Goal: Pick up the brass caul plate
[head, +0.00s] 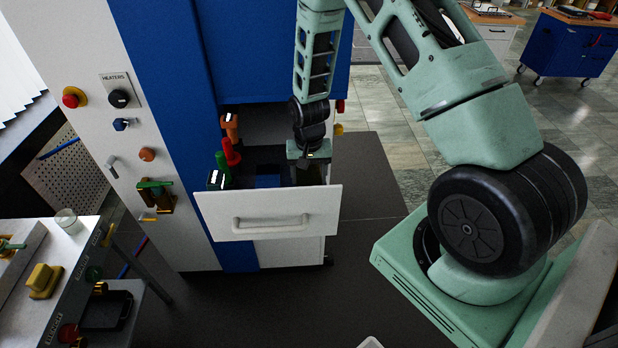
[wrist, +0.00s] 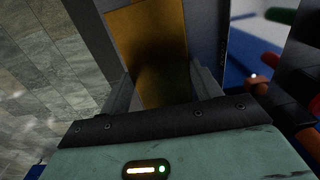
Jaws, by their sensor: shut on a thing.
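The brass caul plate (wrist: 148,45) shows in the wrist view as a flat, brown-gold sheet between my two fingers. My gripper (wrist: 163,88) is shut on it, a finger on each side. In the head view my gripper (head: 308,168) points down into the open white drawer (head: 270,222), at its right end. The drawer front hides my fingertips and the plate there. I cannot tell whether the plate touches the drawer floor.
Green (head: 222,166) and red (head: 231,152) handles stand up at the drawer's left end. An orange-brown handle (head: 230,124) is behind them. The blue and white press cabinet (head: 165,90) rises around the drawer. A side bench (head: 75,240) stands at the left.

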